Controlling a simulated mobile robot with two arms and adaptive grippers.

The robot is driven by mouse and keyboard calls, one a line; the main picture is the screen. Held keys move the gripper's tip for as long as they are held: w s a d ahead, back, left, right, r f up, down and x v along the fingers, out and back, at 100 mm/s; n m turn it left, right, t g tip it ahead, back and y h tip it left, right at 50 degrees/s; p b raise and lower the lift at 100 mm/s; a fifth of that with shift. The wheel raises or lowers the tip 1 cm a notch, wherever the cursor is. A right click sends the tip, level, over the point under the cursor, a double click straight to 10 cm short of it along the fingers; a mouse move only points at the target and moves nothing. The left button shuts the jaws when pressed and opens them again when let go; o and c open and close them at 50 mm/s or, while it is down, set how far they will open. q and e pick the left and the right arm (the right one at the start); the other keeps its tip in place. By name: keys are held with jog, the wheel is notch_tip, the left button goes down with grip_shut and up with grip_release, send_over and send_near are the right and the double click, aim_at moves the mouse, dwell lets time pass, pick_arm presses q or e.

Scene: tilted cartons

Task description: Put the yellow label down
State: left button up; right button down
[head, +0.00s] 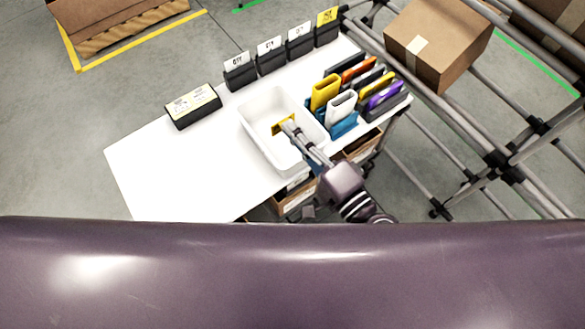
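A yellow label (278,128) shows at the tip of my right gripper (288,123), over the inside of the white bin (258,141). My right gripper appears shut on the label and covers part of it. I cannot tell whether the label touches the bin's floor. Another yellow label (327,16) stands in a black holder at the far end of the row. My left gripper is not in view.
Black holders with white labels (269,46) line the white table's (150,165) back edge. A black block with a pale yellow top (193,103) stands at left. Several coloured folders (326,91) stand right of the bin. The table's front left is clear.

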notch_tip(320, 180, down, 14)
jog(key=b, duration=1.1)
jog(key=shift+r, duration=0.1)
jog(key=shift+f+b, duration=0.6)
jog(key=shift+b, duration=0.1)
jog(key=c, duration=2.2)
grip_release()
jog(key=shift+o, duration=0.2)
